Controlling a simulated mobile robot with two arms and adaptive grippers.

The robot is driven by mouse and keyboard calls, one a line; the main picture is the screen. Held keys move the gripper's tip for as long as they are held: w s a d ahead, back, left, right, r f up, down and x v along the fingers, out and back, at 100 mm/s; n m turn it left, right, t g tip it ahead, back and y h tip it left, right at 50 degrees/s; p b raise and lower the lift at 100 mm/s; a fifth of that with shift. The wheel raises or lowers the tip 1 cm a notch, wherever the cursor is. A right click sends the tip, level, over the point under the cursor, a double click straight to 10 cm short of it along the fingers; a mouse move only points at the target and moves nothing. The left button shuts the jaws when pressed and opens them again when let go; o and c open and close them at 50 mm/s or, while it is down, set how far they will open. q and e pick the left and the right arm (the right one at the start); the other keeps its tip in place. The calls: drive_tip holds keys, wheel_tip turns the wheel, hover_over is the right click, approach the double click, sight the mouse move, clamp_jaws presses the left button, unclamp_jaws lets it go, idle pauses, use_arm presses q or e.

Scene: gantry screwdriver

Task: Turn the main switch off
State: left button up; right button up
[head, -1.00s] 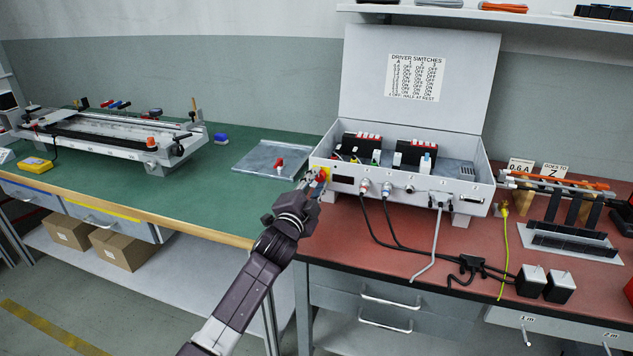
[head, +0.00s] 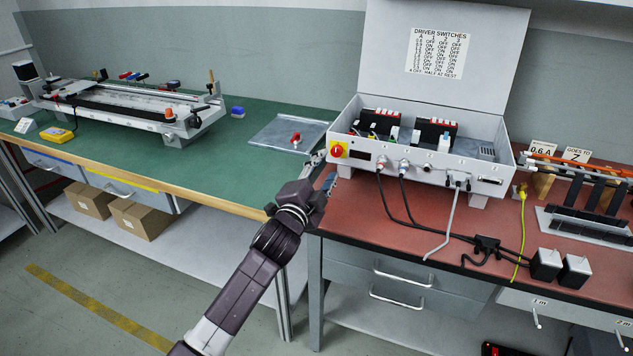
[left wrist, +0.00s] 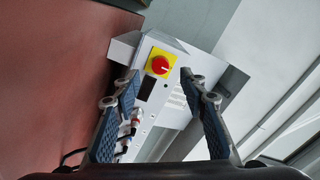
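The main switch (head: 338,150) is a red rotary knob on a yellow plate, at the left end of the grey control box's (head: 430,168) front. In the left wrist view the main switch (left wrist: 160,65) faces me, with a small pale mark on the knob's right side. My left gripper (head: 324,170) is just in front and to the lower left of the switch, apart from it. Its two fingers (left wrist: 157,88) are spread with nothing between them, and the switch shows beyond their gap. My right gripper is in neither view.
The box's lid stands open with a switch table on it. Cables hang from its front to black plugs (head: 560,268). A grey tray (head: 270,135) with a red-handled part lies left of the box. A rail gantry (head: 130,110) stands on the green bench. Drawers are below.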

use_arm(q)
drive_tip(key=shift+v, duration=3.05)
